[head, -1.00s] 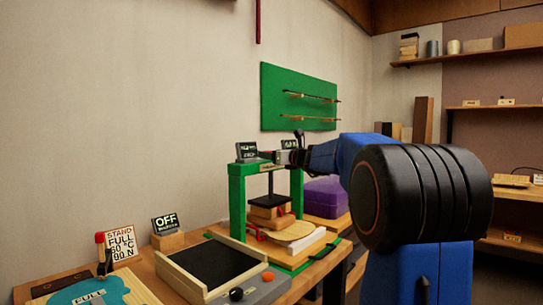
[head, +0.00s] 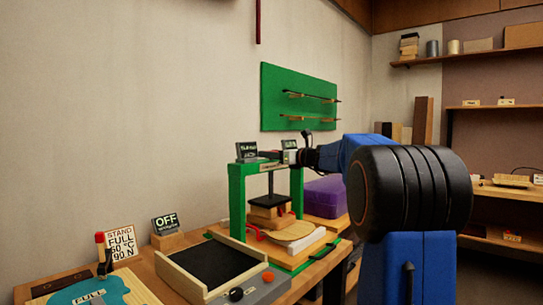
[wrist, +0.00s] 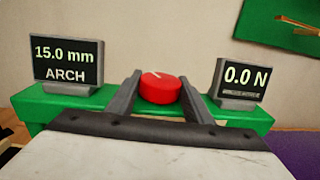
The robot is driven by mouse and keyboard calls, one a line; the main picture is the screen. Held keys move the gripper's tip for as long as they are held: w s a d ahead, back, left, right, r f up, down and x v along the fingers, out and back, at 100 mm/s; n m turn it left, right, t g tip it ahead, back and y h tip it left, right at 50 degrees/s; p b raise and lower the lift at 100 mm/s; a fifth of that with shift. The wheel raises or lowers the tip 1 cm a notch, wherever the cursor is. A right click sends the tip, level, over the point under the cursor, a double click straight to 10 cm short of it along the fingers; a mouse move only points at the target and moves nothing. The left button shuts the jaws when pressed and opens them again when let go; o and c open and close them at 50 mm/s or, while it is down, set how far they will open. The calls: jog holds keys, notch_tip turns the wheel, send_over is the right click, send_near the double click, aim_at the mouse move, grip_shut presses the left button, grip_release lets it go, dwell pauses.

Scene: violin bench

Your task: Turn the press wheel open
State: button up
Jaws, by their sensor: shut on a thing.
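The press wheel is a red knob with a pale line on its top (wrist: 162,87) at the middle of the press's top beam in the wrist view. My gripper (wrist: 160,95) has a grey finger on each side of it and is shut on it. In the head view the green press frame (head: 237,205) stands on the bench, and my gripper (head: 288,157) is at its top beam, with the wheel hidden there. A dark pressing plate (head: 268,201) hangs on a rod over wooden blocks (head: 268,222) inside the frame.
The left display (wrist: 66,62) reads 15.0 mm ARCH and the right display (wrist: 241,80) reads 0.0 N, close on both sides of my fingers. A purple case (head: 325,196) sits behind the press. A green board (head: 297,97) hangs on the wall.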

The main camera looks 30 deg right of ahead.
jog(key=n+g+y, duration=0.1)
jog(key=n+y, duration=0.1)
jog(key=y, duration=0.1)
jog(key=n+g+y, duration=0.2)
jog(key=shift+w+d+y, duration=0.1)
jog(key=shift+d+y, duration=0.1)
jog(key=shift+y, duration=0.2)
jog(key=shift+n+g+y, duration=1.6)
jog(key=shift+g+y, duration=0.1)
jog(key=o, duration=1)
jog(key=shift+o, duration=0.2)
jog(key=v, duration=1.7)
jog(key=shift+d, duration=0.25)
